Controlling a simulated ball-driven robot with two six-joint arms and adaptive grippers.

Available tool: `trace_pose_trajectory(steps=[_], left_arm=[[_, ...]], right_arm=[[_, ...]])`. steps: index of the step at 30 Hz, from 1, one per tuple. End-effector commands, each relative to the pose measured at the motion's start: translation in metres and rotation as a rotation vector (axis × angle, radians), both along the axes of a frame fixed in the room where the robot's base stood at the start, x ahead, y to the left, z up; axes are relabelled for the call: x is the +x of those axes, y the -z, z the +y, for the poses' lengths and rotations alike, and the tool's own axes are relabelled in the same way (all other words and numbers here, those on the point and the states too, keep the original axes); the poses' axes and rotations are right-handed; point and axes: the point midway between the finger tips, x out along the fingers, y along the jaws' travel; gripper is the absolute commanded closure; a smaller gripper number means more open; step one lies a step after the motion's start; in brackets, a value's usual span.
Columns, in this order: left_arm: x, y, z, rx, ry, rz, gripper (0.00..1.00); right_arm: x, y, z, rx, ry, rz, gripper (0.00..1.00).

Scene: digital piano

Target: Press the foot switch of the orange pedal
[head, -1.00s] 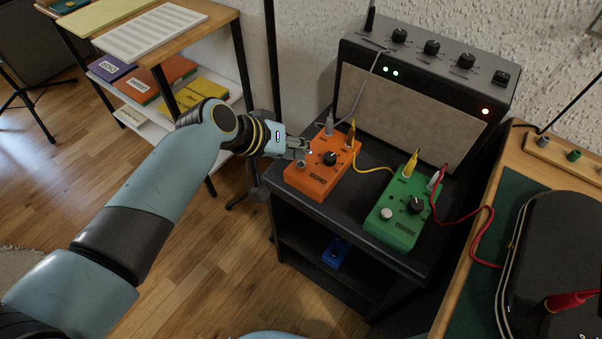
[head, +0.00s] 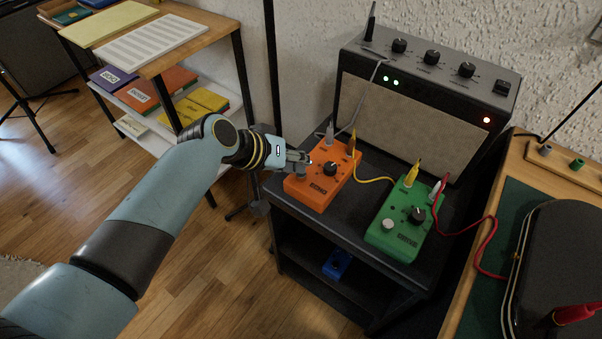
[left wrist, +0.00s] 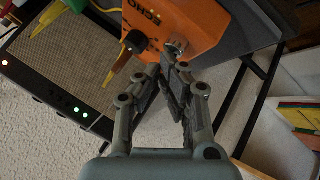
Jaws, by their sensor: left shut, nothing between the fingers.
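The orange pedal (head: 320,187) sits on the dark top of a small stand, with a black knob and plugged cables at its back. In the head view its foot switch (head: 301,168) is partly covered by my left gripper (head: 306,161). In the left wrist view the round metal foot switch (left wrist: 175,48) shows just beyond the tips of my left gripper (left wrist: 170,66), and the orange pedal (left wrist: 195,22) shows above them. The fingers are shut with nothing between them. I cannot tell whether they touch the switch. My right gripper is not in view.
A green pedal (head: 387,243) sits to the right on the same stand, joined by a yellow cable. A grey amplifier (head: 408,112) stands behind. A blue pedal (head: 337,264) lies on the lower shelf. A wooden shelf unit (head: 222,32) stands at the left.

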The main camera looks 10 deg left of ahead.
Motion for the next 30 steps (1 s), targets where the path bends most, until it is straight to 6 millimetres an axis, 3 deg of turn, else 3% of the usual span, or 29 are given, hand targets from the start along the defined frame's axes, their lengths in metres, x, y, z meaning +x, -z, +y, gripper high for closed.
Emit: trace_pose_trajectory(steps=[30], left_arm=[[-0.002, 0.011, 0.000, 0.000, 0.001, 0.006, 1.00]], right_arm=[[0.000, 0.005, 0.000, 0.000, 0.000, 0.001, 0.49]])
